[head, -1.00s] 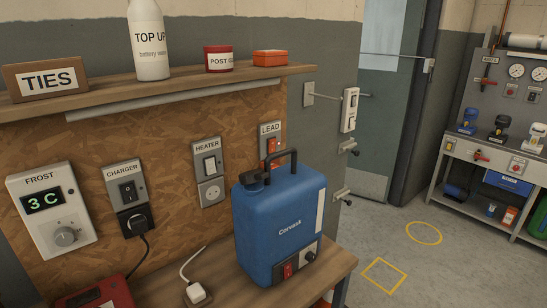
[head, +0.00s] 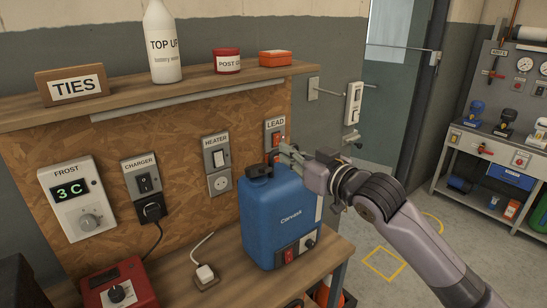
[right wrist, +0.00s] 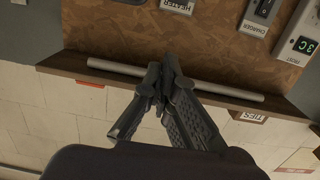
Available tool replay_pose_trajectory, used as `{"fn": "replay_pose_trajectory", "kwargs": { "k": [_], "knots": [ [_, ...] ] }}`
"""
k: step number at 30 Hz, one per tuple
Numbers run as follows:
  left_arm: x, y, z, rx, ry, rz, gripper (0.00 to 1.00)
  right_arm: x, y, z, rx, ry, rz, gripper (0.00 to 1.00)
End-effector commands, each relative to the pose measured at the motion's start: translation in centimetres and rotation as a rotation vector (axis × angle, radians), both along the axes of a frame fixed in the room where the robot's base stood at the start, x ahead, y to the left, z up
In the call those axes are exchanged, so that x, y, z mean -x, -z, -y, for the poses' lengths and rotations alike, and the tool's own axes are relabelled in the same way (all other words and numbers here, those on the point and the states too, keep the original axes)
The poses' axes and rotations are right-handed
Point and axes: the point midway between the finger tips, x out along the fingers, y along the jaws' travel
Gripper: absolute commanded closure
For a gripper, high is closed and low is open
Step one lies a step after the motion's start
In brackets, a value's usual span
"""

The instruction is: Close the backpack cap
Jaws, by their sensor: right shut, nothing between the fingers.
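The blue backpack tank (head: 277,222) stands upright on the wooden bench, with a white label and a red switch low on its front. Its black cap (head: 259,171) is at the top left of the tank; I cannot tell whether it is fully seated. My right gripper (head: 284,149) is over the top of the tank, right of the cap and apart from it in the picture. It hides the tank's carrying handle. In the right wrist view its fingers (right wrist: 166,73) are together and empty, and the tank does not show there. My left gripper is not in view.
A shelf (head: 200,90) with a bottle (head: 161,45), a sign and small tins runs above the bench. A white plug (head: 205,276) and a red charger box (head: 120,287) lie left of the tank. Switch panels line the chipboard wall behind.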

Motion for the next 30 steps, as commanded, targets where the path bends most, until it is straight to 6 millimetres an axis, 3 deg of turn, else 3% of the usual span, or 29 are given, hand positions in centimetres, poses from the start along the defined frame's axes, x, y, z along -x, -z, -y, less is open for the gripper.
{"fn": "replay_pose_trajectory", "kwargs": {
  "k": [13, 15, 21, 30],
  "knots": [
    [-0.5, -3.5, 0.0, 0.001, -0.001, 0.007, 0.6, -6.5, 0.3, -4.6, 0.001, 0.002, -0.002, 1.0],
    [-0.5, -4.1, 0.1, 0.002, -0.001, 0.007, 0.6, -5.9, 1.8, -4.0, 0.003, 0.003, -0.004, 1.0],
    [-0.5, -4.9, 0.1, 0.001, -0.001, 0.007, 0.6, -5.2, 3.6, -3.6, 0.001, 0.002, 0.0, 1.0],
    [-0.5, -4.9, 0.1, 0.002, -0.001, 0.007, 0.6, -5.0, 4.2, -3.5, 0.001, 0.001, 0.001, 1.0]
  ]
}}
